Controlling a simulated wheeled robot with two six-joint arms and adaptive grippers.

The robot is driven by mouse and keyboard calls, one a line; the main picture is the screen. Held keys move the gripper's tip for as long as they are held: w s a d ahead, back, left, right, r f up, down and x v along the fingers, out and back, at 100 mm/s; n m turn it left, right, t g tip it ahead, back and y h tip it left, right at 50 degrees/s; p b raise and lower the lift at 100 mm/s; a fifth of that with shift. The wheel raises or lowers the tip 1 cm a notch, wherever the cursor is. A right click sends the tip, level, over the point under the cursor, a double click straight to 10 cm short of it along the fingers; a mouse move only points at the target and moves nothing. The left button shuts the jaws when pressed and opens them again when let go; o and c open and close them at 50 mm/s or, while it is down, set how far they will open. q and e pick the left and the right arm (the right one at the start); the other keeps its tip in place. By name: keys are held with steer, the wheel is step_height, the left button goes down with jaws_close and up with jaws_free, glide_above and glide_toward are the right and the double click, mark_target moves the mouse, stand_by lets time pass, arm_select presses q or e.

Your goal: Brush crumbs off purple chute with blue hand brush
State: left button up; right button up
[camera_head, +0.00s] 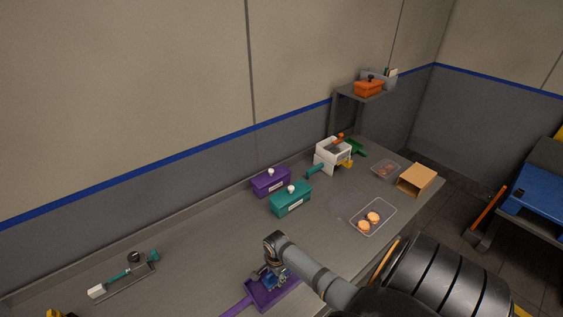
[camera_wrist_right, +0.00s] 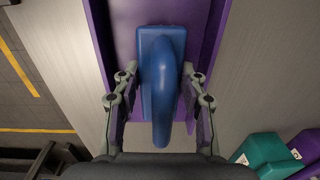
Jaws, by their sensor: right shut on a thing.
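The purple chute (camera_head: 286,291) lies on the grey table at the bottom centre of the head view, its handle pointing to the lower left. It also shows in the right wrist view (camera_wrist_right: 212,30) with raised side walls. My right gripper (camera_head: 268,279) is over the chute, shut on the blue hand brush (camera_wrist_right: 160,85), with a finger on each side of its curved handle. In the head view the brush (camera_head: 270,286) is small and partly hidden by the gripper. I cannot make out the bristles or any crumbs. My left gripper is not in view.
A purple box (camera_head: 270,181) and a teal box (camera_head: 291,199) stand behind the chute. A clear tray (camera_head: 373,217) with round biscuits lies to the right, near an open cardboard box (camera_head: 417,179). A white-and-teal tool (camera_head: 122,278) lies left; the table between is clear.

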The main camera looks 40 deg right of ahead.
steer(key=shift+a+f, duration=0.1)
steer(key=shift+a, duration=0.3)
steer(key=shift+w+d, duration=0.2)
steer(key=shift+w, duration=0.8)
steer(key=shift+s+d+r, duration=0.1)
steer(key=shift+s+d, duration=0.05)
steer(key=shift+d, duration=1)
steer(key=shift+s+d+r, duration=0.1)
steer(key=shift+d, duration=1.05)
steer(key=shift+s+d+f, duration=0.1)
steer(key=shift+d, duration=0.8)
steer(key=shift+s+d+f, duration=0.1)
steer(key=shift+d, duration=0.75)
steer(key=shift+r, duration=0.1)
steer(key=shift+a, duration=0.15)
